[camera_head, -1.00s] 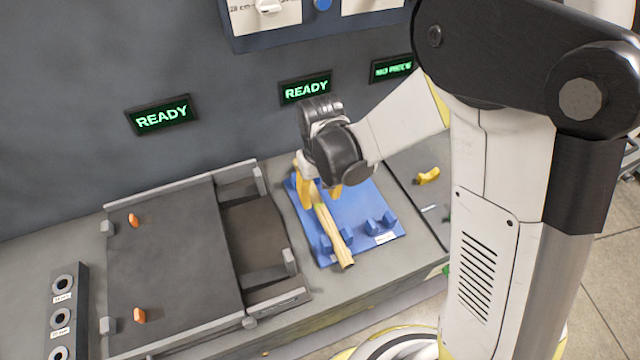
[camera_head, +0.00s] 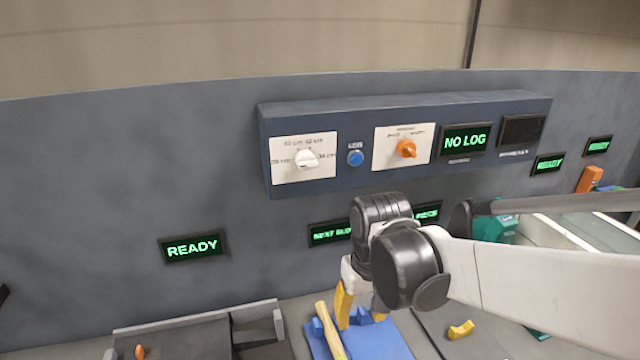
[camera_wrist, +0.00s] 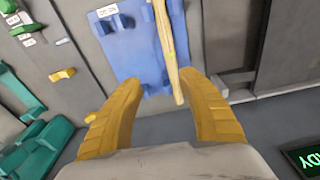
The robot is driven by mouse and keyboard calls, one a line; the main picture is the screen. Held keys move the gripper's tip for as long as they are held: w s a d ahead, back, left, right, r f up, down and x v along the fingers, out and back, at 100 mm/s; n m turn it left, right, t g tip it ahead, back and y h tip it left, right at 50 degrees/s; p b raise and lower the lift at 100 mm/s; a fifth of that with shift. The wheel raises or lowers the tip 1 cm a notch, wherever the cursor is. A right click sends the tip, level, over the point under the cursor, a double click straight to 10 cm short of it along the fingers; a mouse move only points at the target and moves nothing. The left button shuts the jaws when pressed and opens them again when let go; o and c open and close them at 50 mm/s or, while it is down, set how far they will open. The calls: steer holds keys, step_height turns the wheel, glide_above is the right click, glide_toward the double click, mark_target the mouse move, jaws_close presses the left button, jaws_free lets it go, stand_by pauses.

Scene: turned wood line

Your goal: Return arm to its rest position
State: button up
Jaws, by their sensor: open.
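My gripper (camera_head: 361,308) hangs over the blue tray (camera_head: 384,343), its yellow fingers apart with nothing between them. A turned wooden piece (camera_head: 331,331) lies on the tray, left of my fingers in the head view. In the wrist view my open gripper (camera_wrist: 165,112) frames the lower end of the wooden piece (camera_wrist: 167,48), which rests on the blue tray (camera_wrist: 128,49) farther off. The front of the tray is cut off in the head view.
A control panel (camera_head: 400,102) with a white knob (camera_head: 307,159), an orange knob (camera_head: 406,148) and a "NO LOG" display (camera_head: 465,139) is on the wall above. A grey covered station (camera_head: 185,335) stands left. A small yellow piece (camera_head: 461,330) lies to the right.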

steer(key=s+d+m+t+b, duration=0.2)
steer(key=s+d+t+b, duration=0.2)
steer(key=s+d, duration=0.5)
steer(key=shift+s+d+r+m+t, duration=0.3)
steer(key=shift+d+t, duration=0.5)
steer(key=shift+t, duration=0.2)
steer(key=shift+f, duration=0.1)
stand_by(1.0)
